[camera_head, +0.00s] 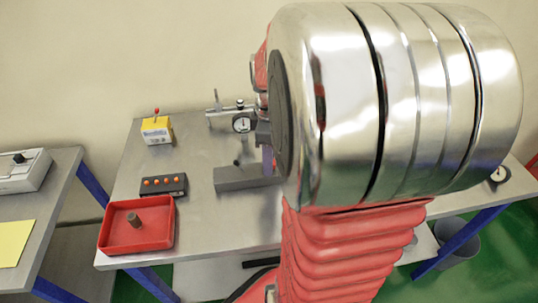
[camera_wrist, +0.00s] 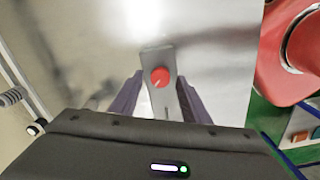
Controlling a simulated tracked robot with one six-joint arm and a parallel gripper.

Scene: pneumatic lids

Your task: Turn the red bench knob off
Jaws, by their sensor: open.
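The red knob (camera_wrist: 160,77) shows in the wrist view as a round red cap with a small pale mark, on a narrow grey base (camera_wrist: 153,55). My gripper (camera_wrist: 160,92) is open, with one purple finger to the left of the knob and one to the right in the picture. I cannot tell how far the fingertips are from the knob or whether they touch it. In the head view part of my gripper (camera_head: 267,159) shows low over the bench, and my arm hides what lies behind it. I cannot make out the knob there.

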